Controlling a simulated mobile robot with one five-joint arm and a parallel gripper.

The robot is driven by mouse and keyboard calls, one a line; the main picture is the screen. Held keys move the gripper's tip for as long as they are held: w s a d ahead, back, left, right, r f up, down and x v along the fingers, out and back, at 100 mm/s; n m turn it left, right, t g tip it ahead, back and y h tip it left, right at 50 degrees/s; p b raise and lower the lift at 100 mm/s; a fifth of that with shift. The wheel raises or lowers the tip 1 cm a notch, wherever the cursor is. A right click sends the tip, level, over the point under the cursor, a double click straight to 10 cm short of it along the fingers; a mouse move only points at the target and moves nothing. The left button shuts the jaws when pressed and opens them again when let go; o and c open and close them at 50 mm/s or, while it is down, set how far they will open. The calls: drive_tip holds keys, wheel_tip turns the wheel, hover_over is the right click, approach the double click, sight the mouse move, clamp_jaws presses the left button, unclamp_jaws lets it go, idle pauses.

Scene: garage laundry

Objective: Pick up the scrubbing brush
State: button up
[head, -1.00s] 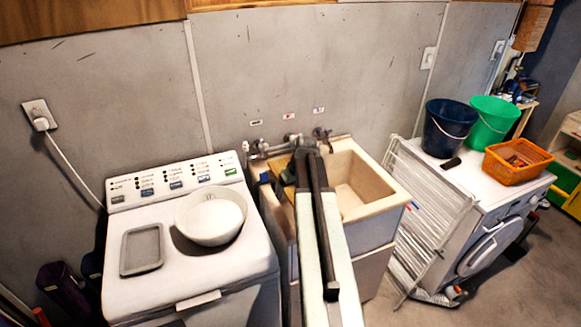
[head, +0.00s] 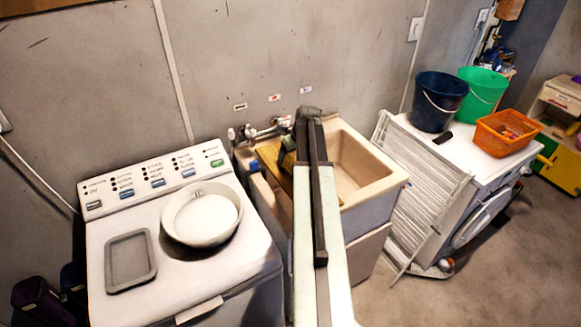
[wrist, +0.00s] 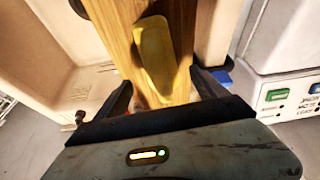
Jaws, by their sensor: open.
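A yellow elongated block, which looks like the scrubbing brush (wrist: 155,55), lies on a wooden board (wrist: 182,30) in the wrist view. The board spans the left part of the beige sink (head: 350,165), where it shows as a yellowish strip in the head view. My gripper (wrist: 165,92) is open, its two dark fingers to either side of the board. The brush is ahead of the fingers, roughly centred between them, with nothing gripped. In the head view my arm hides the brush and most of the gripper.
A washing machine (head: 115,220) with a white bowl (head: 202,215) and grey tray (head: 130,262) stands left of the sink. Taps (head: 262,130) are behind the sink. A drying rack (head: 415,195), buckets and orange basket (head: 505,132) are to the right.

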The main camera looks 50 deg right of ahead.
sight(289, 162)
drive_tip(key=b+x, duration=0.4)
drive_tip(key=x, duration=0.1)
drive_tip(key=shift+w+f+b, duration=0.1)
drive_tip(key=shift+w+b, duration=0.1)
drive_tip(key=shift+b, duration=0.2)
drive_tip(key=shift+r, duration=0.2)
drive_tip(key=c, duration=1.5)
drive_tip(key=p+v, duration=0.2)
drive_tip(key=p, duration=0.1)
drive_tip(key=p+v, duration=0.1)
drive_tip(key=v, duration=0.1)
drive_tip(key=shift+w+r, duration=0.2)
drive_tip(key=shift+w, duration=0.05)
drive_tip(key=shift+c, duration=0.2)
drive_tip(key=s+a, duration=0.1)
drive_tip(key=s, duration=0.4)
drive_tip(key=s+a+p, duration=0.1)
drive_tip(key=s, duration=0.3)
drive_tip(key=s+a+r, duration=0.1)
drive_tip(key=s+a, duration=0.1)
drive_tip(key=s, duration=0.3)
drive_tip(key=shift+s+a, duration=0.1)
drive_tip(key=shift+s, duration=0.2)
drive_tip(key=o, duration=0.9)
drive_tip(key=shift+c, duration=0.2)
drive_tip(key=c, duration=0.5)
drive_tip(key=shift+c, duration=0.5)
